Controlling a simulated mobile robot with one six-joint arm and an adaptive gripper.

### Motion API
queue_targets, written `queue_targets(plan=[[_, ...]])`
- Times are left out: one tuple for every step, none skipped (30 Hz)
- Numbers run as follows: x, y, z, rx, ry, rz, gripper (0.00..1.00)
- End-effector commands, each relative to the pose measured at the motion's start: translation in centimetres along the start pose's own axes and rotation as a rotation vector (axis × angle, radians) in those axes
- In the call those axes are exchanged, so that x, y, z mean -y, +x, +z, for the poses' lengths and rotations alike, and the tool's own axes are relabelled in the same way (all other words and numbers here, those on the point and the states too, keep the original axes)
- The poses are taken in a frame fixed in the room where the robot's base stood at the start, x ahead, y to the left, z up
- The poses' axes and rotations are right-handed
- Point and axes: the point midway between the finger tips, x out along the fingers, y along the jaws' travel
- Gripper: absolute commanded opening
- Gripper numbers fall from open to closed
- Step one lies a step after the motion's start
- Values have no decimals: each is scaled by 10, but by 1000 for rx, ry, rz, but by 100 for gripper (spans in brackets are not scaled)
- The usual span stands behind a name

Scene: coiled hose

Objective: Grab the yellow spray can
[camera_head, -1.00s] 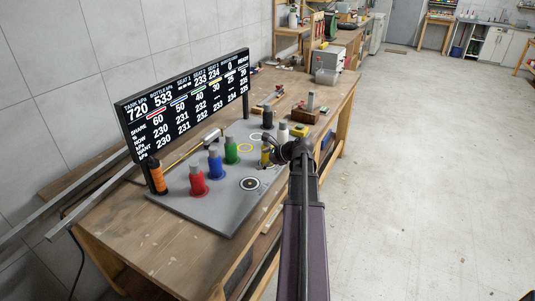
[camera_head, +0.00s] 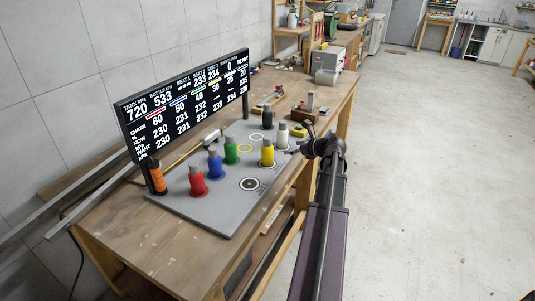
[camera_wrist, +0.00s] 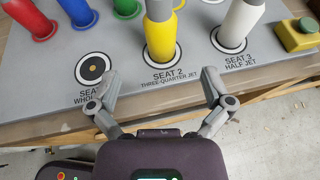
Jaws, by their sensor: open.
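The yellow spray can (camera_head: 267,154) with a grey top stands upright on the grey board, between the green can (camera_head: 231,151) and the white can (camera_head: 282,136). In the wrist view the yellow can (camera_wrist: 161,38) stands in the ring marked Seat 2, its top cut off by the frame edge. My gripper (camera_wrist: 160,76) is open and empty, its two fingers spread in front of the Seat 2 label, short of the can. In the head view my gripper (camera_head: 305,148) is to the right of the yellow can, its fingers hard to make out.
Red (camera_head: 198,181) and blue (camera_head: 215,163) cans stand on the board (camera_head: 225,208) left of the yellow one. Seat 1's ring (camera_wrist: 93,68) is empty. A display panel (camera_head: 185,105) stands behind.

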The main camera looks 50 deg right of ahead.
Motion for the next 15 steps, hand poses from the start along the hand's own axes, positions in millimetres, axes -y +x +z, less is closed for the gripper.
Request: queue_targets(plan=[[0,4,-1,0,0,1,100],[0,6,-1,0,-1,1,100],[1,9,-1,0,-1,1,100],[1,12,-2,0,-1,1,100],[1,16,-2,0,-2,1,100],[0,21,-2,-1,-2,2,100],[0,26,-2,-1,-2,2,100],[0,30,-2,-1,-3,3,100],[1,36,-3,-1,-2,2,100],[1,41,-3,-1,-2,2,100],[1,46,-3,-1,-2,2,100],[1,52,-3,-1,-2,2,100],[1,56,-3,-1,-2,3,100],[0,60,-3,-1,-2,2,100],[1,66,-3,-1,-2,2,100]])
